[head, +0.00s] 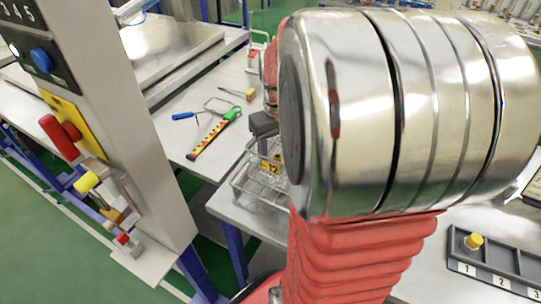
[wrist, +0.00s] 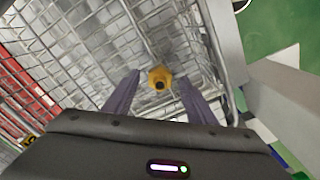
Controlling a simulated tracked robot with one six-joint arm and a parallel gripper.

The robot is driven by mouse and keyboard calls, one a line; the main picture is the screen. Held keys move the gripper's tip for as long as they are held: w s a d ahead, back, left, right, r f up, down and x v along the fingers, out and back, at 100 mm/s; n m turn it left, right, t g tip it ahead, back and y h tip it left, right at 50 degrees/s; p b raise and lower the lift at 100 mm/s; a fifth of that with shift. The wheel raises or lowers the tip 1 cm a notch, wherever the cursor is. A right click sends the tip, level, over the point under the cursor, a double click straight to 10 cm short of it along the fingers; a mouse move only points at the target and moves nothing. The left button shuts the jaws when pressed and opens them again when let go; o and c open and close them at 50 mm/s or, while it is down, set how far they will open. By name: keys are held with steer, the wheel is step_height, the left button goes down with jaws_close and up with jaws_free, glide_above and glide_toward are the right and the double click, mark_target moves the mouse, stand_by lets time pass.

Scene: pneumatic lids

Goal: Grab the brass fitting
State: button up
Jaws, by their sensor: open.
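A small yellow brass fitting (wrist: 159,80) with a dark hole lies in a wire basket (wrist: 80,50) in the wrist view. My gripper (wrist: 159,75) is open, one finger on each side of the fitting with a gap on both sides. I cannot tell how far the fingertips are above it. In the head view the wire basket (head: 245,183) stands on a table with a yellow "12" tag. My arm hides much of the basket, and the fitting in it does not show there. Another brass-coloured piece (head: 474,241) sits in a grey numbered tray (head: 490,262) at the right.
The basket's wire walls stand close around my fingers. A grey panel (head: 110,90) with buttons and a red knob stands at the left. Green floor (wrist: 285,20) shows beyond the basket.

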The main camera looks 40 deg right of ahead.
steer(key=shift+f, duration=0.25)
steer(key=shift+c, duration=0.5)
jaws_close()
stand_by(0.4)
